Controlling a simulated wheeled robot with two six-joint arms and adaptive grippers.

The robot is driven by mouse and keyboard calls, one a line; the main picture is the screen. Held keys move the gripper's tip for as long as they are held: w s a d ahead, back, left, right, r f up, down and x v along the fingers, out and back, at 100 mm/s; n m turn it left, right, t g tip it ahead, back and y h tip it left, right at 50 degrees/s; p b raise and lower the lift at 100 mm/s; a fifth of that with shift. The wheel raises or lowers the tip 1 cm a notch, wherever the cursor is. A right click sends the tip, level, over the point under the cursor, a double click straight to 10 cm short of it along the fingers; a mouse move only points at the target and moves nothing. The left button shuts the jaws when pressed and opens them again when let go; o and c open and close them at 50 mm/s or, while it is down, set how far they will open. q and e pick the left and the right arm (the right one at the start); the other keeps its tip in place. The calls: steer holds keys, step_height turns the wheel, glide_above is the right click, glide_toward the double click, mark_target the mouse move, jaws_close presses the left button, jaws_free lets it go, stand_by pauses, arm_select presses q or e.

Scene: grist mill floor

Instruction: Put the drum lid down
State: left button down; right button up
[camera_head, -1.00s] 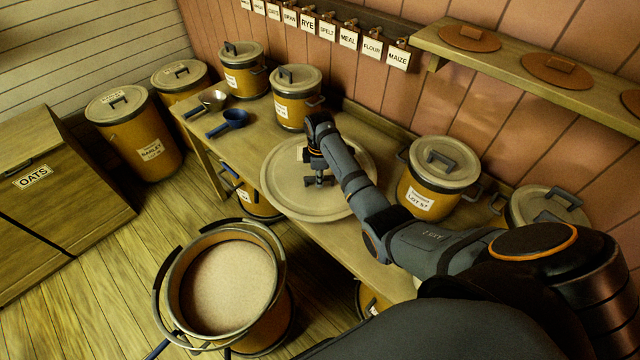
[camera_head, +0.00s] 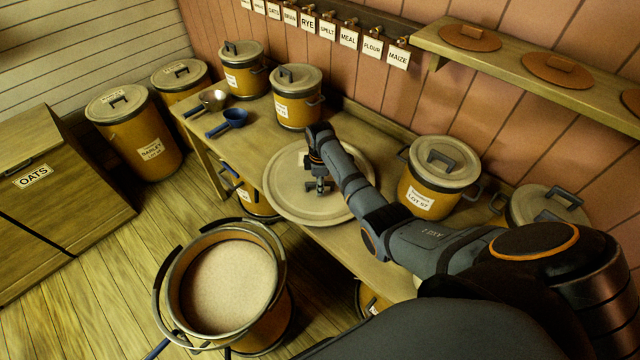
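The drum lid (camera_head: 290,197) is a wide, round, pale disc in the middle of the view, level at or just above the workbench (camera_head: 350,240), its near edge reaching past the bench's front edge. Whether it touches the bench I cannot tell. My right gripper (camera_head: 318,187) points down at the lid's centre and appears shut on its handle, which is mostly hidden by the fingers. The open drum (camera_head: 182,312), full of pale meal (camera_head: 230,283), stands on the floor in front of the bench. My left gripper is not in view.
Lidded drums stand on the bench, one (camera_head: 296,100) behind the lid and another (camera_head: 437,180) to its right. A blue scoop (camera_head: 234,118) and a metal scoop (camera_head: 213,99) lie at the left end. A shelf (camera_head: 480,60) juts out above right.

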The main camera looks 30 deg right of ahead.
steer(key=shift+r, duration=0.1)
steer(key=shift+r, duration=0.35)
step_height(320, 180, up, 11)
steer(key=b, duration=0.1)
steer(key=shift+r, duration=0.15)
